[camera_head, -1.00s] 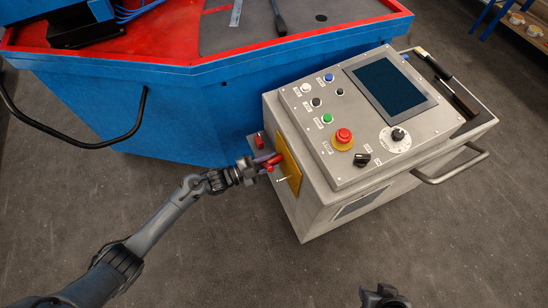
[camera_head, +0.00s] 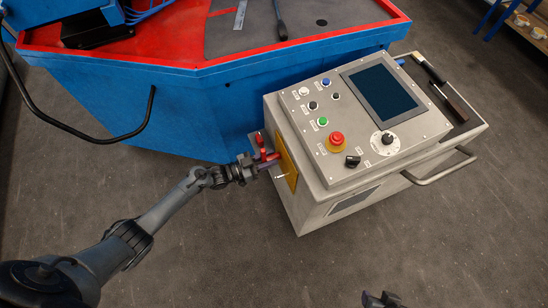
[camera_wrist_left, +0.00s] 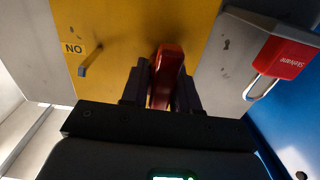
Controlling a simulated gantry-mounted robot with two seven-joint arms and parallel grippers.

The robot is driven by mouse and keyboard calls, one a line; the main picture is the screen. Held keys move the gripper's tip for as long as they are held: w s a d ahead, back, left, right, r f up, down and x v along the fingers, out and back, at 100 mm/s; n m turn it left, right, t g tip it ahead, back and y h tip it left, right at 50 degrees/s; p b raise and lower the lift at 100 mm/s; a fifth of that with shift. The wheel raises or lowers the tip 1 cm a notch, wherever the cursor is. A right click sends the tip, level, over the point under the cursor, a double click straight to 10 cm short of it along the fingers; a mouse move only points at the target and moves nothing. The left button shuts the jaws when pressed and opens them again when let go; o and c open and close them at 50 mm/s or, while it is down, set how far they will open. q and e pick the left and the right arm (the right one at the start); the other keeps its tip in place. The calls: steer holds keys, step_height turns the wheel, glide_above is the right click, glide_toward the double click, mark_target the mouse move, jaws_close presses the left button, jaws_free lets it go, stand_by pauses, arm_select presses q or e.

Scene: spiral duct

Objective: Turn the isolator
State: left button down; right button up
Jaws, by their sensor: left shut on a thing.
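The isolator has a red handle (camera_wrist_left: 165,75) on a yellow plate (camera_wrist_left: 115,40), on the side of the grey control cabinet. The red handle also shows in the head view (camera_head: 268,156), partly hidden by my gripper. My left gripper (camera_wrist_left: 162,88) is shut on the red handle, with a dark finger on each side of it. In the head view my left gripper (camera_head: 258,165) reaches the cabinet's left side. A label that reads "NO" (camera_wrist_left: 73,48) sits on the plate beside a small grey lever (camera_wrist_left: 91,62). My right gripper (camera_head: 382,299) shows only in part at the bottom edge.
A red padlock (camera_wrist_left: 290,57) hangs beside the plate. The cabinet top (camera_head: 340,115) has a screen, buttons, a red emergency stop (camera_head: 336,138) and a side handle (camera_head: 440,170). A blue bench (camera_head: 170,110) stands close behind. The floor in front is clear.

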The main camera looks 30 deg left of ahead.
arm_select(q)
steer(key=shift+f, duration=0.15)
stand_by(0.3)
steer(key=c, duration=1)
jaws_free()
steer(key=shift+c, duration=0.2)
steer(key=shift+s, duration=0.1)
steer(key=shift+s+a+r+p, duration=0.2)
steer(key=shift+s+a+p, duration=0.15)
steer(key=shift+s+a, duration=0.1)
steer(key=p+v, duration=0.2)
steer(key=v, duration=0.7)
steer(key=shift+s+a, duration=0.15)
steer(key=shift+s, duration=0.05)
steer(key=shift+f, duration=0.1)
